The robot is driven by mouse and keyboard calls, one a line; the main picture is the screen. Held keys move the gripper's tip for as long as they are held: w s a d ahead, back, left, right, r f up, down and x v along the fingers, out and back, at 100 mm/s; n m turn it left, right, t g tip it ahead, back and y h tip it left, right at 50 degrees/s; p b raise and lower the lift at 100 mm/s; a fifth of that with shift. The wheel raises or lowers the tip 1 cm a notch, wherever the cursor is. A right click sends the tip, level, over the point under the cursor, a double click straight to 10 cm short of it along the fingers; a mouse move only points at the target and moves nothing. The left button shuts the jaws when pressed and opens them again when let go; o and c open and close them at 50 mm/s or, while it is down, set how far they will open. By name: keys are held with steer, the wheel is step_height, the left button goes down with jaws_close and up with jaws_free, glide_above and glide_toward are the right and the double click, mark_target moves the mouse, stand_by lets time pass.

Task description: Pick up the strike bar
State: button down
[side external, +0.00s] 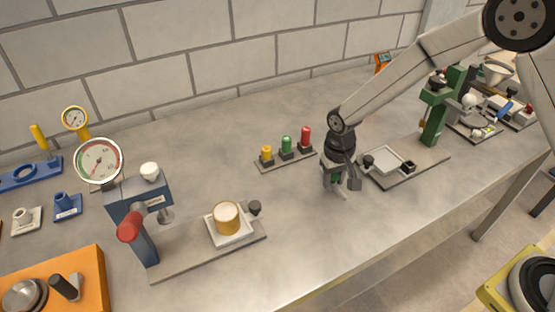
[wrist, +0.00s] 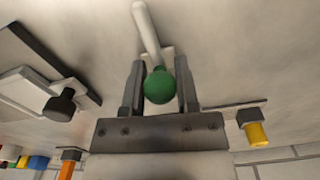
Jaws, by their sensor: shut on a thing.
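The strike bar, a pale rod (wrist: 147,30) with a green rounded handle end (wrist: 159,86), sits between the two fingers of my gripper (wrist: 160,88) in the wrist view. The fingers are shut on its green end and the pale rod points away from them. In the side external view, my gripper (side external: 338,178) is low over the middle of the bench, just left of a flat fixture with a pale square tray. A bit of green shows at the fingers there; most of the bar is hidden. I cannot tell whether the bar touches the bench.
The fixture's pale tray (side external: 390,164) and dark knob (side external: 368,161) are close on the right. A rack (side external: 285,160) with yellow, green and red pegs stands behind left. A blue press (side external: 140,200) and a tan cup (side external: 227,218) are farther left. Bench front is clear.

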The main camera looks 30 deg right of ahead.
steer(key=shift+r, duration=0.7)
steer(key=s+d+r, duration=0.2)
steer(key=s+r, duration=0.9)
steer(key=s, duration=0.2)
steer(key=shift+s+d, duration=0.25)
steer(key=shift+s, duration=0.15)
steer(key=shift+r, duration=0.1)
